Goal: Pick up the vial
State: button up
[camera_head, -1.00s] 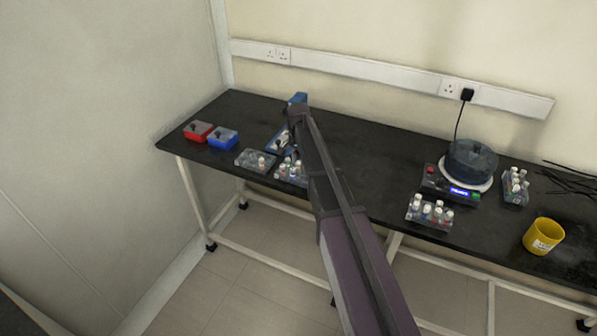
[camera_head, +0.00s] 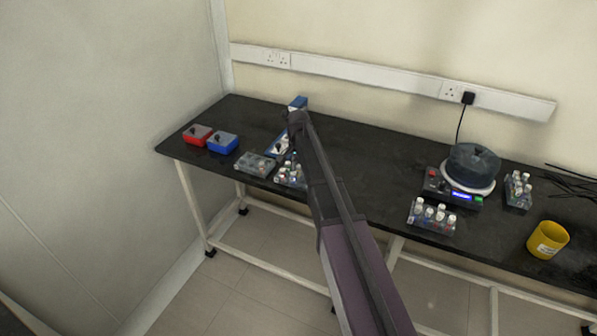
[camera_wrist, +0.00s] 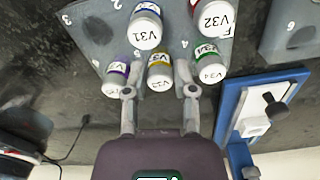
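Several capped vials stand in a grey rack (camera_wrist: 98,38) in the wrist view. A vial with a yellow band (camera_wrist: 159,66) is between the two fingertips of my gripper (camera_wrist: 160,91), which stand apart on either side of it. I cannot tell whether they touch it. A purple-banded vial (camera_wrist: 116,76) is at the left finger and a green-banded vial (camera_wrist: 209,62) at the right finger. Vials marked V31 (camera_wrist: 146,27) and V32 (camera_wrist: 214,18) are in the row behind. In the head view the rack (camera_head: 290,184) is partly hidden by my arm.
A blue-framed device (camera_wrist: 232,112) is close on the right in the wrist view, with another grey rack (camera_wrist: 290,35) above.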

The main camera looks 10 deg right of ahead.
aim_at(298, 166)
jog(key=shift+c, duration=1.1)
jog(key=shift+r, duration=0.15)
notch_tip(298, 166, up, 10)
jog(key=p, duration=1)
jog(key=shift+f, duration=0.2)
jog(key=shift+r, duration=0.2)
